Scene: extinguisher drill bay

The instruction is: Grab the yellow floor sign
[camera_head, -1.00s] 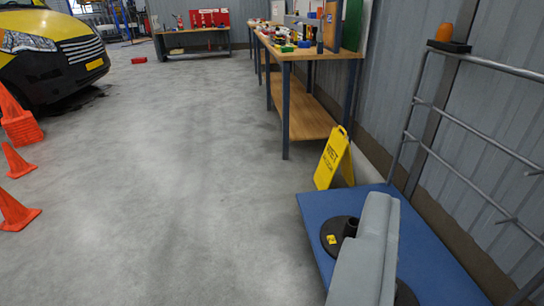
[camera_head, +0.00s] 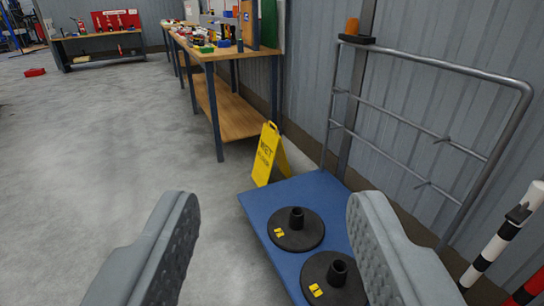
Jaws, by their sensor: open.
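The yellow floor sign (camera_head: 266,156) stands upright as an A-frame on the concrete floor, with dark lettering on its face. It is between the near end of the workbench and the far edge of the blue platform. My gripper (camera_head: 268,232) is open and empty in the foreground, its two grey fingers wide apart. The sign shows beyond the fingers, between them in the picture and apart from both. The lower right part of the sign is close to the platform's edge.
A blue platform cart (camera_head: 262,204) with a grey rail (camera_head: 440,62) carries two black round bases (camera_head: 296,232). A wooden workbench (camera_head: 228,112) runs along the wall behind the sign. Striped posts (camera_head: 500,238) are at the right.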

